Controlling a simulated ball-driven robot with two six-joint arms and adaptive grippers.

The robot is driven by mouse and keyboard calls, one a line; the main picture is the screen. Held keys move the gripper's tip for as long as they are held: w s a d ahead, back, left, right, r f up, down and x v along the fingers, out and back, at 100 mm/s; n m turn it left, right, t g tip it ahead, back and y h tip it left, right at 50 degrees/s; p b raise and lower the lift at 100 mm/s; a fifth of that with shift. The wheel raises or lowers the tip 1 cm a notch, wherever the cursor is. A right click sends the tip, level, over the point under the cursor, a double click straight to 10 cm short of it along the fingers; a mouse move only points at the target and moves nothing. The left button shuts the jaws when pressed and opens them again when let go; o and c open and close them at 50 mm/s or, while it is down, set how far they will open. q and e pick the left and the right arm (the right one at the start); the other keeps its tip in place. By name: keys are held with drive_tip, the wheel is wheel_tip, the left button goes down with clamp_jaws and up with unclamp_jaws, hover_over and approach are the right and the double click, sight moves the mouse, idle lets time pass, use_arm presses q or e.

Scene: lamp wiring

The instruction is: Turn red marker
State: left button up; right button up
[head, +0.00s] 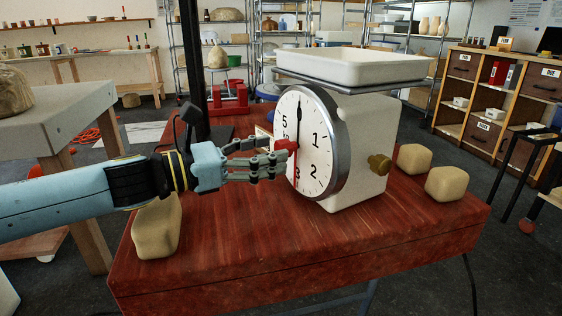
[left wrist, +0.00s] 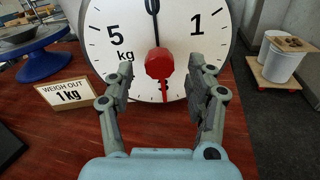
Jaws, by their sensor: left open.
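The red marker (left wrist: 160,66) is a faceted red knob at the middle of the scale's white dial (left wrist: 202,46), with a thin red pointer hanging straight down towards the 3. In the head view, the red marker (head: 284,145) shows at the tips of my left gripper (head: 282,152). The kitchen scale (head: 368,140) stands on the red table, its black needle pointing straight up. In the left wrist view, my left gripper (left wrist: 165,83) is open, with one finger on each side of the knob and gaps between. My right gripper is not in view.
A white tray (head: 350,65) tops the scale and a brass knob (head: 379,164) sits on its side. Pale blocks (head: 157,226) (head: 447,183) lie on the red table (head: 300,245). A "WEIGH OUT 1 kg" card (left wrist: 68,94) stands left of the dial.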

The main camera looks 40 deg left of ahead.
sight(277, 149)
use_arm(q)
drive_tip(key=shift+w+d+r, duration=0.15)
drive_tip(key=shift+w, duration=0.2)
drive_tip(key=shift+w+d+r, duration=0.1)
drive_tip(key=shift+w, duration=0.25)
drive_tip(key=shift+p+x, duration=0.65)
drive_tip(key=shift+x, duration=0.2)
drive_tip(key=shift+f, duration=0.2)
drive_tip(key=shift+c, duration=0.2)
clamp_jaws()
